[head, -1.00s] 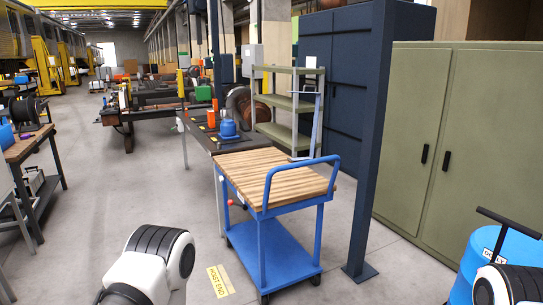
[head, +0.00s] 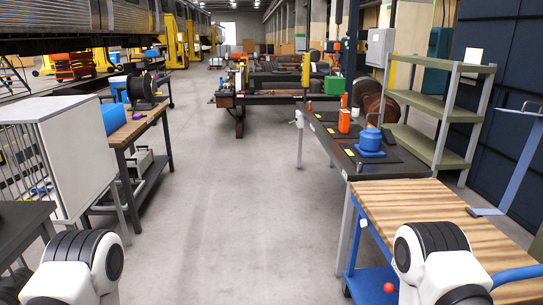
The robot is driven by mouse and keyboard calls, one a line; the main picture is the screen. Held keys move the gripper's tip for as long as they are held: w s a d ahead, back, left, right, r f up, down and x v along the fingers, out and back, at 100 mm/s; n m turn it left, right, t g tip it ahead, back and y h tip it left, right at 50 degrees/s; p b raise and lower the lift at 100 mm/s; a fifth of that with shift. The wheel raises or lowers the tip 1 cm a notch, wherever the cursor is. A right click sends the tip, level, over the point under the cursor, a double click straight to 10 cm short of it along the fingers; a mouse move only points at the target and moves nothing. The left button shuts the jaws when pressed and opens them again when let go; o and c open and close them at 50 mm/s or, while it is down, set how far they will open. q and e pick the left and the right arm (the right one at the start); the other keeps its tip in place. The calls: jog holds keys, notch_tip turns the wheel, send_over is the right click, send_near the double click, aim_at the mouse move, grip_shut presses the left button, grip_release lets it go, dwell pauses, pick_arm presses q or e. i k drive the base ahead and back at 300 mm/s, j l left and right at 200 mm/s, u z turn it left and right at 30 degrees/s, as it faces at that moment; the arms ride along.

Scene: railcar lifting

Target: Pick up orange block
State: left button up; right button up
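I cannot make out a clear orange block. An upright orange object (head: 344,121) stands on the dark workbench (head: 375,170) right of centre, behind a blue round object (head: 370,141). It is too small to tell whether it is a block. Only white and black parts of my arms show at the bottom left and bottom right. Neither gripper is in view.
A blue cart with a slatted wooden top (head: 420,200) stands at the right, close to the workbench. A green shelf rack (head: 425,140) is behind it. A wooden-topped bench (head: 135,128) and a white cabinet (head: 75,150) line the left. The middle floor is clear.

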aim_at(344, 114)
jog(key=i+z, duration=0.1)
jog(key=i, duration=0.4)
jog(key=i+j, duration=0.1)
jog(key=i, duration=0.4)
jog(key=i+z, duration=0.15)
jog(key=i, duration=0.35)
jog(key=i+j+z, duration=0.1)
jog(key=i, duration=0.35)
jog(key=i+j+z, duration=0.1)
jog(key=i+j, duration=0.15)
jog(key=i, duration=0.25)
